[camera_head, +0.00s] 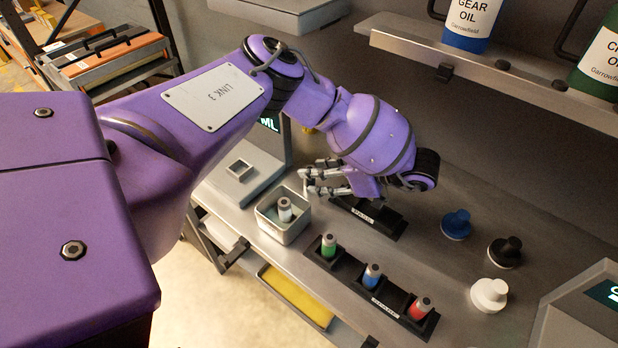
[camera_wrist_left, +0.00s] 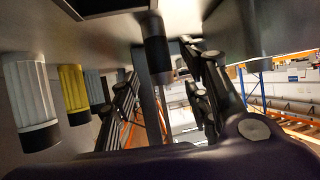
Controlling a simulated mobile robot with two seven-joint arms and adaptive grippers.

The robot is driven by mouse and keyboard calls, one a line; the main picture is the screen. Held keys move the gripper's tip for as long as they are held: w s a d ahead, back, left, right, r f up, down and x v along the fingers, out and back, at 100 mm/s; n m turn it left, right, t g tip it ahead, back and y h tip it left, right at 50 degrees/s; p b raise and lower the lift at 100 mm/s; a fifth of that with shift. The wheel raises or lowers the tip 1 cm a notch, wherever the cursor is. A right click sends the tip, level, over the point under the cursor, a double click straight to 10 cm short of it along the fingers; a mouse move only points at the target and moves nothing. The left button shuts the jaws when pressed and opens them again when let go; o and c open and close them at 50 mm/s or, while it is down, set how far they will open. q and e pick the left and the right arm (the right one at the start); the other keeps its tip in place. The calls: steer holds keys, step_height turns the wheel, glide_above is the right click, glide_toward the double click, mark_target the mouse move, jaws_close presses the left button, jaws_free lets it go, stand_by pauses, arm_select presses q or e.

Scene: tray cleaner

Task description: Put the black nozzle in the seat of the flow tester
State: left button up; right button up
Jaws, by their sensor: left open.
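My left gripper (camera_head: 312,181) is open, fingers pointing left, above the bench between this machine and a black labelled holder (camera_head: 385,226). It is well apart from the black piece. In the left wrist view its fingers (camera_wrist_left: 160,95) are spread, with a dark cylinder (camera_wrist_left: 158,50) seen between them.
A blue piece (camera_head: 455,224) and a white piece (camera_head: 489,294) stand beside the black one. A rack (camera_head: 352,274) holds green, blue and red vials. Another machine (camera_head: 580,315) is at lower right. A shelf (camera_head: 490,70) with bottles overhangs the bench.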

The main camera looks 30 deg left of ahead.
arm_select(q)
steer(key=shift+a+f, duration=0.35)
steer(key=shift+a, duration=0.1)
steer(key=c, duration=1.1)
steer(key=shift+r, duration=0.15)
